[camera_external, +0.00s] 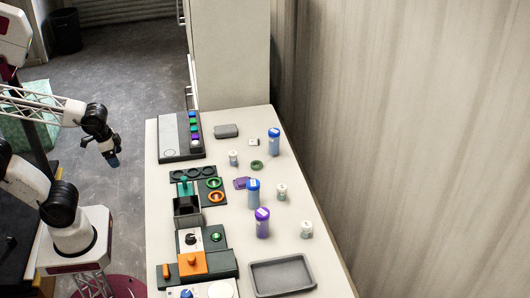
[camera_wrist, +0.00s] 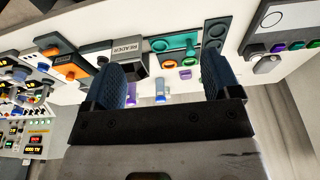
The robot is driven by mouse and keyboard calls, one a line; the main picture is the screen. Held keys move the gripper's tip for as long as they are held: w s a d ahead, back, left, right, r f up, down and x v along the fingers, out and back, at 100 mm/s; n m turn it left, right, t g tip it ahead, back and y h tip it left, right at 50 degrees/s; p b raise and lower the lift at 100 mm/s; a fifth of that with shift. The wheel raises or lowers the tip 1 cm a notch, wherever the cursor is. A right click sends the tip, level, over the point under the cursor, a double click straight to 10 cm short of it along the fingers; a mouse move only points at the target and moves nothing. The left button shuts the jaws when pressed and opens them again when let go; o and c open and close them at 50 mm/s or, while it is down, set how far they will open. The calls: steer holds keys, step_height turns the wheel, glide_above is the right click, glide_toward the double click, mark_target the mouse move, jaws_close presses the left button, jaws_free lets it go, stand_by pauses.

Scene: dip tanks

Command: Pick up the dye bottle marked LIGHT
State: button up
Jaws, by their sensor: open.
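In the external view, two blue bottles with pale labels stand on the table, one at the back right (camera_external: 274,142) and one near the middle (camera_external: 253,193). A purple bottle (camera_external: 262,223) stands in front of the middle blue one. The label writing is too small to read, so I cannot tell which is LIGHT. My gripper (camera_external: 113,157) hangs beyond the table's left edge, apart from all bottles. In the wrist view my gripper (camera_wrist: 163,78) is open and empty. A blue bottle (camera_wrist: 160,92) and a purple bottle (camera_wrist: 131,96) show in the distance between its fingers.
Small white-capped jars (camera_external: 281,191) stand among the bottles. A grey READER box (camera_wrist: 128,54), ring holders (camera_external: 213,183), an orange block (camera_external: 193,264) and a button panel (camera_external: 180,136) line the table's left side. An empty grey tray (camera_external: 282,275) lies in front. A wall rises along the right.

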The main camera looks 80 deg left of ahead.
steer(key=shift+o, duration=0.2)
steer(key=shift+r, duration=0.1)
steer(key=w+v, duration=0.1)
steer(key=v, duration=0.4)
steer(key=w+a+r+m+g+y, duration=0.1)
steer(key=w+a+r+m+y, duration=0.15)
steer(key=w, duration=0.45)
steer(key=w+a+r+m+y, duration=0.1)
steer(key=w+a+m+y, duration=0.15)
steer(key=w, duration=0.35)
steer(key=w+a+r+m+g+y, duration=0.1)
steer(key=w+a+r, duration=0.15)
steer(key=w, duration=0.45)
steer(key=m+t+y, duration=0.3)
steer(key=m+y, duration=0.9)
steer(key=m, duration=0.2)
glide_above(274, 140)
steer(key=d, duration=0.2)
step_height(274, 140, down, 6)
steer(key=f, duration=2.3)
steer(key=shift+s+f, duration=0.2)
steer(key=shift+f, duration=0.05)
